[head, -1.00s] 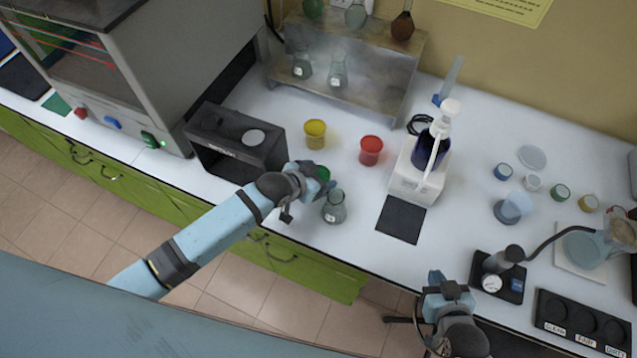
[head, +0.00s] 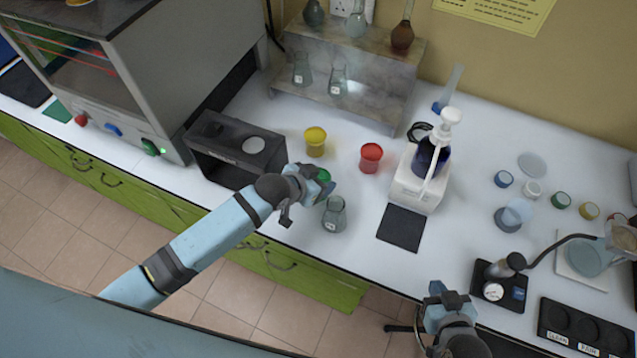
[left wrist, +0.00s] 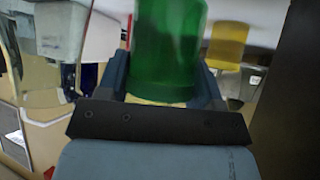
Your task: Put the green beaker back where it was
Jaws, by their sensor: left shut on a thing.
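The green beaker (left wrist: 168,45) is between the fingers of my left gripper (left wrist: 165,85), which is shut on it. In the head view only a small green part of the beaker (head: 323,175) shows beside my left gripper (head: 315,185), above the counter near its front edge. A yellow beaker (head: 316,141) and a red beaker (head: 371,157) stand on the counter behind it. My right gripper (head: 437,290) is low at the counter's front edge; its fingers are too unclear to tell open from shut.
A glass flask (head: 334,215) stands just right of my left gripper. A dark box-shaped device (head: 215,160) is to its left. A white stand with a pump bottle (head: 425,175) and a black mat (head: 402,228) are to the right. A metal shelf with flasks (head: 375,75) is behind.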

